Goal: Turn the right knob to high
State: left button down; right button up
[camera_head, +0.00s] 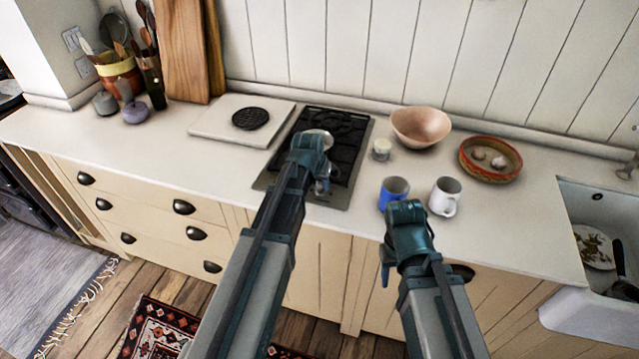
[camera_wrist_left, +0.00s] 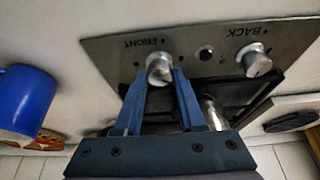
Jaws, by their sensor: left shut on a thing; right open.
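The black stove (camera_head: 345,157) is set into the counter, with a steel control panel (camera_wrist_left: 110,55) at its front edge. In the left wrist view, seen upside down, the panel has two silver knobs. The knob marked FRONT (camera_wrist_left: 158,66), on the side of the blue mug, is the right one. The knob marked BACK (camera_wrist_left: 257,62) is the left one. My left gripper (camera_wrist_left: 170,80) is shut on the right knob. It also shows in the head view (camera_head: 321,186), hiding the knobs. The knob's setting cannot be read. My right gripper (camera_head: 386,274) is open and empty before the counter front.
A blue mug (camera_head: 393,193) and a white mug (camera_head: 445,196) stand right of the stove, close to my right arm. A small candle jar (camera_head: 381,150), a pink bowl (camera_head: 421,127) and a round dish (camera_head: 490,157) are behind. A white board (camera_head: 222,128) lies left.

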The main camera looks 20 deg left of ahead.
pick_arm(q)
jog(key=c, duration=0.5)
grip_release()
jog(key=shift+r, duration=0.1)
jog(key=p+v, duration=1.2)
jog(key=v, duration=0.1)
jog(key=shift+r+p, duration=0.35)
jog(key=shift+p, duration=0.05)
jog(key=shift+f, duration=0.1)
